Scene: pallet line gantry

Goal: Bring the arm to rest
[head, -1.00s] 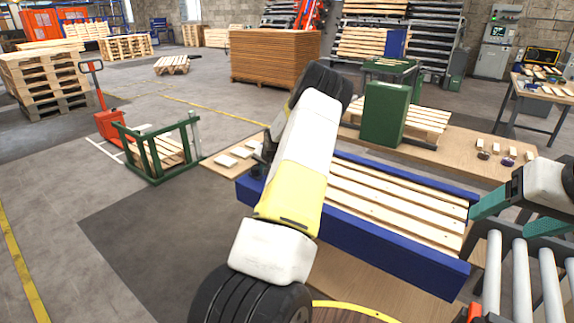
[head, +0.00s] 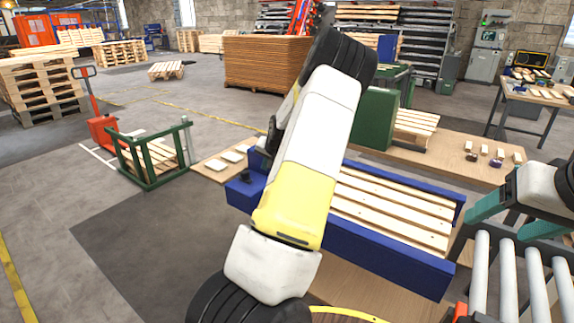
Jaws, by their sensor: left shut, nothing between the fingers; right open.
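My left arm (head: 308,150) rises from the bottom of the head view and crosses the middle. It has white and yellow links and black joints. My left gripper (head: 266,145) is mostly hidden behind this arm; only dark parts show at its left edge, above the left end of the blue fixture. It is shut and I see nothing held. My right gripper (head: 516,218) is at the right edge, with teal fingers spread apart and nothing between them. It is above the roller conveyor, right of the blue fixture.
A blue fixture (head: 385,262) holds wooden slats (head: 392,212) below the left arm. A roller conveyor (head: 508,275) is at lower right. A green box (head: 372,120) stands behind the fixture on a wooden bench (head: 455,150). A green frame (head: 152,158) stands on the floor at left.

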